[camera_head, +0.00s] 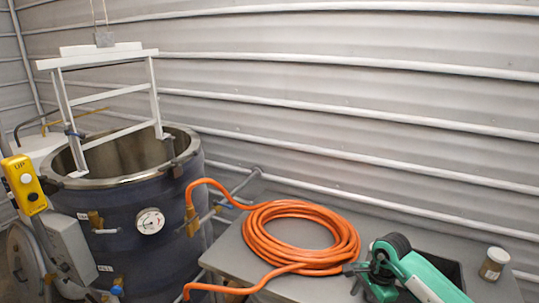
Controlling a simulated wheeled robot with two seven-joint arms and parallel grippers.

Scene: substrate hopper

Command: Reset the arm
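A dark open vat (130,225) stands at left under a hanging white frame (110,95), beside a yellow control pendant (24,185). A ribbed wall stands behind.

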